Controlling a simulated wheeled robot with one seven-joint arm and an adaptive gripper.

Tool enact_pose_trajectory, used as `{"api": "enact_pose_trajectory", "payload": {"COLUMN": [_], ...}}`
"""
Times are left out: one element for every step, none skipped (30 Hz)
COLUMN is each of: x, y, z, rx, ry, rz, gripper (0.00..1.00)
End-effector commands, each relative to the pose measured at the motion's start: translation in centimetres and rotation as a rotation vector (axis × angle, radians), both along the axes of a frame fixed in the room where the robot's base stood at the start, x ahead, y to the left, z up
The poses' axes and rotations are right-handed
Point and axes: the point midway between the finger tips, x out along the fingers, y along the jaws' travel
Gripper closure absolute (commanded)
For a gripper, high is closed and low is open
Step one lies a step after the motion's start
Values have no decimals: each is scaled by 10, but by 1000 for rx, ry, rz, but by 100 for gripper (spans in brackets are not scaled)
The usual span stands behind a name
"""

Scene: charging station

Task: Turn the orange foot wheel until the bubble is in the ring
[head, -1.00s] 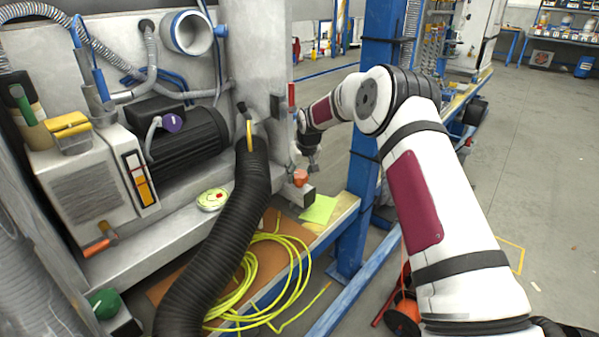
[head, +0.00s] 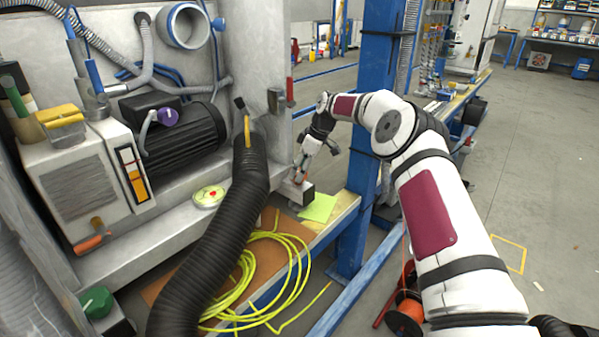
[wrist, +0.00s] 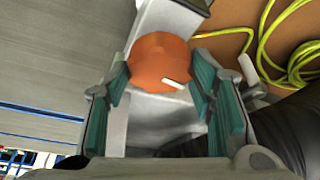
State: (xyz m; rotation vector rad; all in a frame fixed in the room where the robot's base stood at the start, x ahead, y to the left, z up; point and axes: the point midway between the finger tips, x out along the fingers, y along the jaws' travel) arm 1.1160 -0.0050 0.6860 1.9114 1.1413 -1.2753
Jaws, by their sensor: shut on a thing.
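The orange foot wheel (wrist: 158,60) fills the upper middle of the wrist view, with a small white mark near its lower edge. The teal finger pads of my gripper (wrist: 160,80) close on it from left and right. In the head view my gripper (head: 301,172) reaches down at the machine's right front foot, and the wheel is mostly hidden there. The round yellow-green level (head: 209,196) lies on the machine's ledge with a red mark in its face. It is too small to tell where the bubble sits against the ring.
A thick black hose (head: 222,240) runs down left of my gripper. A coiled yellow cable (head: 268,280) lies on the brown board below. A blue post (head: 372,110) stands close to my arm. An orange knob (head: 88,244) and green knob (head: 97,302) are at the left.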

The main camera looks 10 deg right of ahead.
Motion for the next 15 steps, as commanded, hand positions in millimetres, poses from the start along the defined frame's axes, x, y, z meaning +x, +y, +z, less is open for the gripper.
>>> {"api": "enact_pose_trajectory", "payload": {"x": [1, 1, 1, 1, 1, 1, 1, 1, 1, 1, 1, 1, 1, 1, 1], "y": [0, 0, 0, 0, 0, 0, 0, 0, 0, 0, 0, 0, 0, 0, -1], "z": [-2, -3, -2, -2, -2, -2, -2, -2, -2, -2, -2, -2, -2, -2, -1], "rx": [0, 0, -1, -1, -1, -2, -2, -2, -2, -3, -3, -3, -3, -3, -3], "ry": [0, 1, 0, 0, 0, 1, 0, 1, 0, 0, 1, 0, 1, 1, 0], "rz": [32, 52, 76, 93, 108, 128, 142, 154, 170, 179, 189, 201, 209, 215, 222], "gripper": [78, 78, 78, 78, 78, 78, 78, 78, 78, 78, 78, 78, 78, 78, 78]}}
